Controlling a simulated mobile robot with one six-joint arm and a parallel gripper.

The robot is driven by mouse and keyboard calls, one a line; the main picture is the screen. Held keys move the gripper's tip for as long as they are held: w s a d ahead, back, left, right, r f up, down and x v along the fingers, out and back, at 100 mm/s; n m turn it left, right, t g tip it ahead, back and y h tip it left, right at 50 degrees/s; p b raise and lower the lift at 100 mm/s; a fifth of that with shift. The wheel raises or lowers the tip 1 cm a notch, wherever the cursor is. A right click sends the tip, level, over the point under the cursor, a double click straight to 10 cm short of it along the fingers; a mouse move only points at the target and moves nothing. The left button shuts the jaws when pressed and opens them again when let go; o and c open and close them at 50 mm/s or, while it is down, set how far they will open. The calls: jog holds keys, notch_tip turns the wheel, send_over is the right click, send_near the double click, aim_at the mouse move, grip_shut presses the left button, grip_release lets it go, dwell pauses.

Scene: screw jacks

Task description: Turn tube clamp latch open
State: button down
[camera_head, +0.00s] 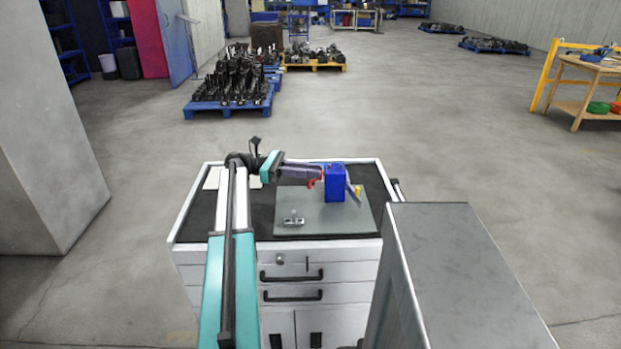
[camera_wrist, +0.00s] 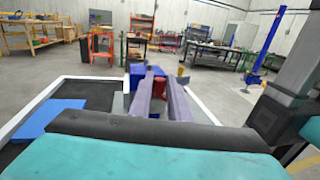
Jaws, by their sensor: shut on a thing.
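A blue block (camera_head: 335,184) stands upright on a grey plate (camera_head: 330,222) on the cart top. A small red part (camera_head: 313,183) shows at its left side, and I take it for the clamp's latch. My gripper (camera_head: 319,174) reaches in from the left, low beside the block, its jaws shut on the red part. In the wrist view the two long purple-grey fingers (camera_wrist: 163,86) point ahead at the blue block (camera_wrist: 138,72). The fingers hide most of the contact, so the latch's angle cannot be told.
A small metal fitting (camera_head: 293,220) lies on the plate's front left. A grey bar (camera_head: 353,191) and a yellow piece (camera_head: 358,190) are close to the block's right. A tall grey cabinet (camera_head: 470,270) stands at the front right. The plate's front right is clear.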

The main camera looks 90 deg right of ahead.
jog(key=shift+y, duration=0.3)
jog(key=c, duration=1.7)
grip_release()
jog(key=shift+o, duration=0.2)
